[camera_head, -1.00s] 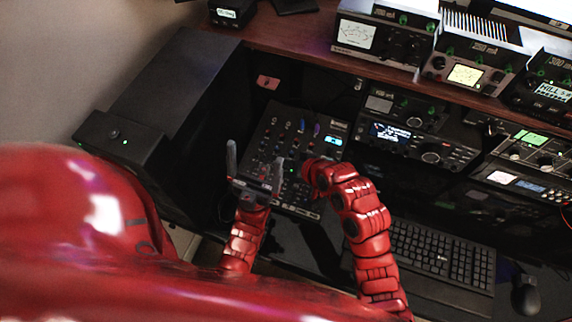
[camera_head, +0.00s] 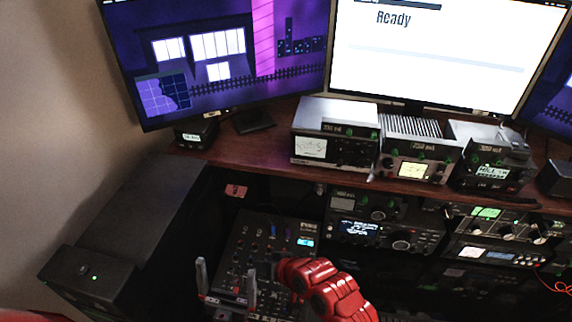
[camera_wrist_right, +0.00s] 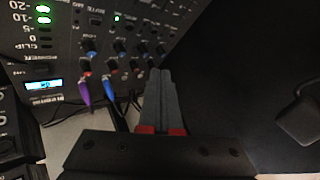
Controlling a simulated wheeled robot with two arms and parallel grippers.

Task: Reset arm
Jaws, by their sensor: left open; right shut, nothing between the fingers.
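The black mixer panel (camera_head: 240,240) with rows of knobs and a small cyan display stands below the desk shelf in the head view. It also fills the upper left of the right wrist view (camera_wrist_right: 65,55), with a purple and a blue cable plugged in. My left gripper (camera_head: 227,280) is open and empty, its two grey fingers upright in front of the panel's lower left. My right gripper (camera_wrist_right: 162,95) has its fingers together with nothing between them, close to the panel's knobs. I cannot tell whether it touches one. In the head view its dark fingers blend into the panel.
A monitor (camera_head: 440,60) reads "Ready"; another monitor (camera_head: 220,70) stands left of it. Radio units (camera_head: 335,135) line the wooden shelf (camera_head: 265,150). More radio gear (camera_head: 375,232) sits right of the panel. A black box (camera_head: 125,225) stands at the left.

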